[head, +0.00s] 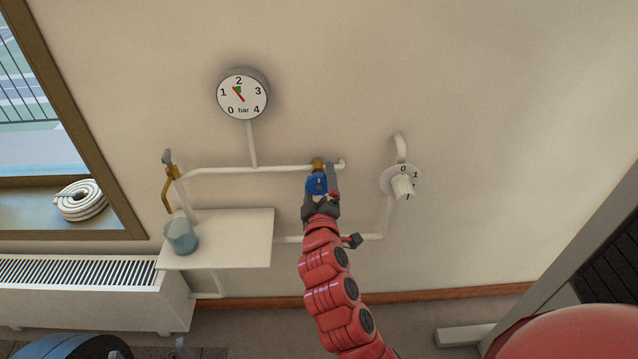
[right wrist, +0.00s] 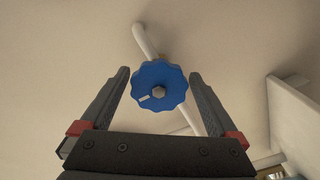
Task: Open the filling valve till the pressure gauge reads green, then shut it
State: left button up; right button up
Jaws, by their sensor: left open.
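The round pressure gauge (head: 243,97) is on the wall, with a scale from 0 to 4 bar. Its red needle points up and left, between 1 and 2, at the left side of a small green mark just short of 2. The blue filling valve handwheel (head: 316,184) sits below a brass fitting on the white pipe. My right gripper (head: 321,187) has its fingers on either side of this handwheel. In the right wrist view the handwheel (right wrist: 158,86) lies between the fingertips; whether they press on it is unclear. My left gripper (head: 148,352) barely shows at the bottom edge.
A white dial (head: 403,186) marked 0 and 1 is right of the valve. A radiator (head: 95,288) and a window with a coiled hose (head: 81,200) are further left.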

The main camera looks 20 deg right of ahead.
jog(key=v, duration=0.5)
jog(key=shift+s+a, duration=0.1)
jog(key=shift+s, duration=0.05)
jog(key=p, duration=0.7)
send_near(319, 187)
jog(key=v, duration=0.5)
jog(key=shift+s+a+r, duration=0.1)
jog(key=shift+s+a, duration=0.1)
jog(key=shift+s, duration=0.5)
